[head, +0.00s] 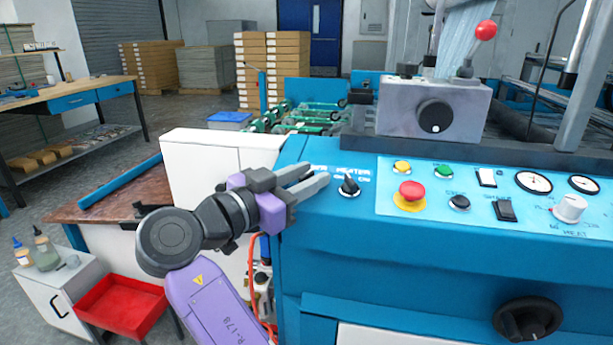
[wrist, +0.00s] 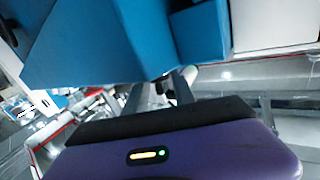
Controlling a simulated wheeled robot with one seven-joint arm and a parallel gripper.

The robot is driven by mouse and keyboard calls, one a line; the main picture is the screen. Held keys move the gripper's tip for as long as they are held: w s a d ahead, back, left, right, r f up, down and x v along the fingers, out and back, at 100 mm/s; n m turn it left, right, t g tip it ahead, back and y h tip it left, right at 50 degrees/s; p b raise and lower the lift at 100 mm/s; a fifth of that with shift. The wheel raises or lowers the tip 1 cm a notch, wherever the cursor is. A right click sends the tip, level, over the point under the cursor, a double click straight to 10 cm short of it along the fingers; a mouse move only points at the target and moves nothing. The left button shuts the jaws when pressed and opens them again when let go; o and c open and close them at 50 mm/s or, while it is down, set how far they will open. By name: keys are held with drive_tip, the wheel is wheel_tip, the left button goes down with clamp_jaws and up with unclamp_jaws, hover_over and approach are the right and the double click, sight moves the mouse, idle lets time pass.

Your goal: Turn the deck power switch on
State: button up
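A black rotary knob (head: 348,186) stands on the blue machine deck (head: 300,235), under a white label partly readable as "HEATER", with small off/on marks. Another label to its left is partly covered by my fingers, so I cannot tell whether a second switch sits behind them. My gripper (head: 318,175) is just left of the visible knob, its two grey fingers apart and pointing right over the deck. In the wrist view my gripper (wrist: 160,88) shows a small dark shape between or beyond the fingertips; I cannot tell whether they touch it.
A light-blue control panel (head: 480,217) lies right of the knob, with a red emergency button (head: 411,191), dials and rockers. A grey roller housing (head: 434,109) rises behind. A white cabinet (head: 205,180) stands behind my arm; a red tray (head: 122,306) is lower left.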

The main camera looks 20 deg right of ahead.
drive_tip(key=v, duration=0.8)
drive_tip(key=shift+p, duration=0.4)
drive_tip(key=shift+d, duration=0.1)
drive_tip(key=shift+w+r, duration=0.1)
